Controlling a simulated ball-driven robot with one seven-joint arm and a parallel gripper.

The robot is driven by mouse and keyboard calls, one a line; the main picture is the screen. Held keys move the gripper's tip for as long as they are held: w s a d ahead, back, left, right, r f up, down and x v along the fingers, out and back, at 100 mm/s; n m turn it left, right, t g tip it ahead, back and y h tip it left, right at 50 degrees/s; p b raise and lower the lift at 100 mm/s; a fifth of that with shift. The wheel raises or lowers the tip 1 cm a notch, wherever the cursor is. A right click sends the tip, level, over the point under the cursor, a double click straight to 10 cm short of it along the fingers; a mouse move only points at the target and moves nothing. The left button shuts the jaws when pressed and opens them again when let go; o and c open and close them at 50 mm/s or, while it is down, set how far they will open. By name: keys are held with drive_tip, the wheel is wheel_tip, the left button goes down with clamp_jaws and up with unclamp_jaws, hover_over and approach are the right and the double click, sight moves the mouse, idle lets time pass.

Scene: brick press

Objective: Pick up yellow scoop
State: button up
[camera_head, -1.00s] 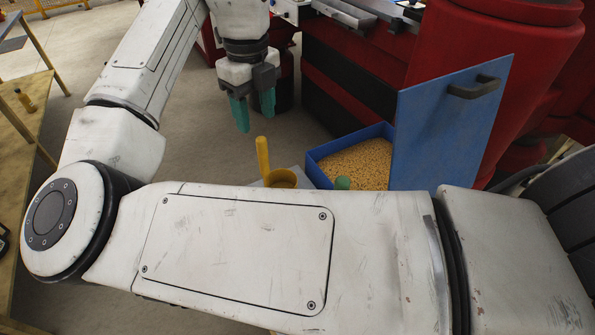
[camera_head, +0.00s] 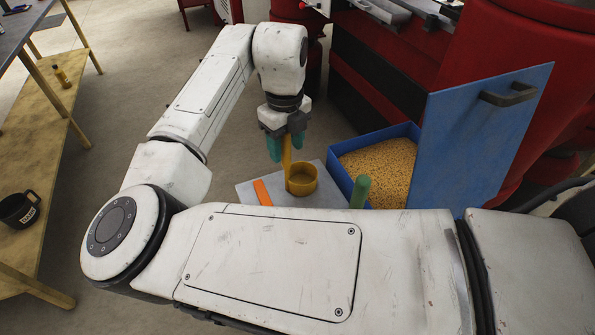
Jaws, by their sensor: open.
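The yellow scoop (camera_head: 302,182) stands on a light grey surface (camera_head: 325,193), with its round cup down and its handle (camera_head: 287,152) pointing up. My gripper (camera_head: 286,147) has teal fingers and points down at the handle. The fingers are open, one on each side of the upper handle as seen here. I cannot tell whether either finger touches it. My own arm covers the near part of the grey surface.
A blue bin (camera_head: 343,177) of tan pellets (camera_head: 380,165) stands right of the scoop, with an upright blue panel (camera_head: 470,140) beside it. A green upright piece (camera_head: 360,191) and an orange strip (camera_head: 262,192) are close by. A wooden bench (camera_head: 45,150) is at the left.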

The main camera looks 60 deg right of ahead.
drive_tip(key=shift+f, duration=0.1)
clamp_jaws()
idle(0.4)
